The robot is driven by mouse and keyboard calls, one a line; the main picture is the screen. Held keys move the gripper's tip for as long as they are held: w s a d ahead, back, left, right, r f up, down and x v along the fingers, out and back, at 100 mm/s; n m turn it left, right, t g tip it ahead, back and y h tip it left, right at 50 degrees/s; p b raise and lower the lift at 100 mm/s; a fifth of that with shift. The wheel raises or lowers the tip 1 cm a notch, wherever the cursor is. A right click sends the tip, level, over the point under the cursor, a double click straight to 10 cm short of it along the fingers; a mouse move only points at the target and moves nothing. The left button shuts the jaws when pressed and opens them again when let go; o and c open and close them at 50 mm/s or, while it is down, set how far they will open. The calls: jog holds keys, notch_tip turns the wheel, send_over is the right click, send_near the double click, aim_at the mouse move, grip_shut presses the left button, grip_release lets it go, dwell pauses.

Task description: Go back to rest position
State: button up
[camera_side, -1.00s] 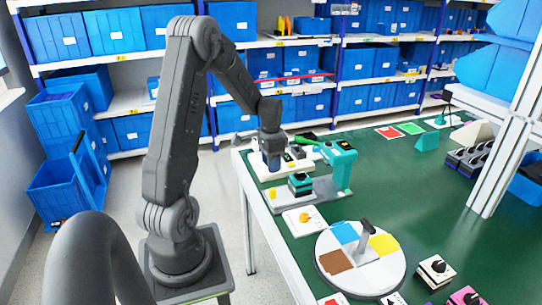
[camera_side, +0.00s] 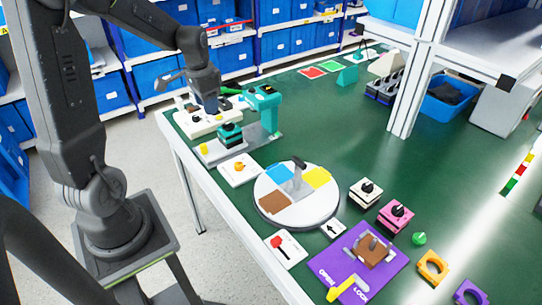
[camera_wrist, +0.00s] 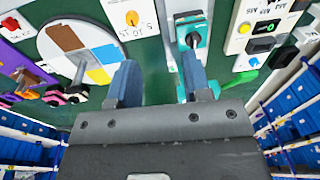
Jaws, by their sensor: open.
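My gripper (camera_side: 208,106) points down above the white switch box (camera_side: 202,123) at the far left end of the green table. In the wrist view my gripper (camera_wrist: 158,82) has its two blue-grey fingers spread, with nothing between them. A teal block with a dark rotary knob (camera_side: 229,135) sits on a grey plate in front of my gripper; it also shows in the wrist view (camera_wrist: 203,30), beyond the right finger. A white plate with an orange knob (camera_side: 239,169) lies nearer. From the side I cannot tell the exact gap between fingers and box.
A teal clamp-like stand (camera_side: 265,105) rises close to my gripper's right. A round board (camera_side: 318,207) with coloured sectors and a grey handle lies nearer. Black-knobbed boxes, including a pink one (camera_side: 395,216), and a purple panel (camera_side: 335,262) are at the front. The table's middle is clear.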

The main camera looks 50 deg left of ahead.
jog(key=s+d+r+t, duration=0.1)
jog(key=s+d+r, duration=0.2)
jog(key=d, duration=0.4)
jog(key=s+d+r+t, duration=0.2)
jog(key=s+d+r, duration=0.1)
jog(key=d, duration=0.5)
jog(key=s+d+r+t, duration=0.1)
jog(key=s+d+r, duration=0.3)
jog(key=d, duration=0.4)
jog(key=shift+s+d+t+h, duration=0.15)
jog(key=shift+s+t+h, duration=0.15)
jog(key=shift+s+t, duration=0.1)
jog(key=shift+w, duration=0.1)
